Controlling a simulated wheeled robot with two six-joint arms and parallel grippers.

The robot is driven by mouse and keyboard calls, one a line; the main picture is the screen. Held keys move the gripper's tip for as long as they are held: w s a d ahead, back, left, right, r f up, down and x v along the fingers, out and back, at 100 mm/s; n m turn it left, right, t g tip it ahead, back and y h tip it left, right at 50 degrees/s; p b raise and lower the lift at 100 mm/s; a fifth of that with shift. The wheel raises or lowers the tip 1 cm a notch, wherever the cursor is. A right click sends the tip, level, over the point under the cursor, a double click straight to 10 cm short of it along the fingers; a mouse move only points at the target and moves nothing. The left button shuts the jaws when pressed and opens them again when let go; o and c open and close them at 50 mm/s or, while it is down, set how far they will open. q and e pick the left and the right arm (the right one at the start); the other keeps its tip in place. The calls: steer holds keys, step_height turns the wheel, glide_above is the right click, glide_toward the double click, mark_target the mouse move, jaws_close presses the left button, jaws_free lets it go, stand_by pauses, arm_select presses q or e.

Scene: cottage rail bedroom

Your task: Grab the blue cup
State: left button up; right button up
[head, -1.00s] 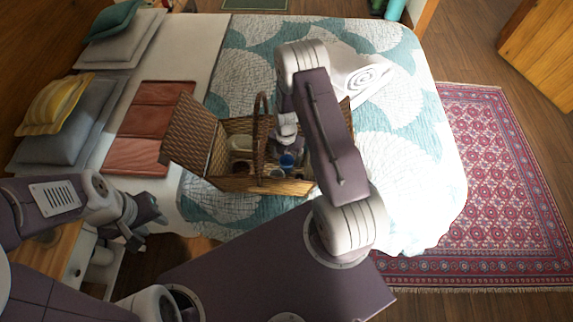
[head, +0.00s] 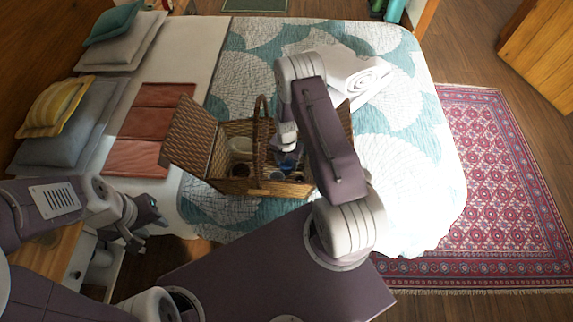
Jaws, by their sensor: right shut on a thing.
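A wicker picnic basket (head: 236,186) stands on the bed with its lid open to the left and a tall handle over its middle. A blue cup (head: 287,162) is inside the right half of the basket, partly covered by my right gripper and arm. My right gripper (head: 287,150) reaches down into the basket and is shut on the blue cup; its fingertips are mostly hidden. My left gripper (head: 148,226) is at the lower left, away from the basket, over the floor side of the bed; its finger gap is not clear.
Other dishes, among them a pale container (head: 240,146), sit in the basket's left half. The basket handle (head: 260,140) rises close to my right gripper. A rolled white towel (head: 367,77) lies on the bed behind. Pillows (head: 62,135) are at the left.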

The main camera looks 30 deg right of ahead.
step_height(320, 180, up, 10)
steer(key=shift+f, duration=0.2)
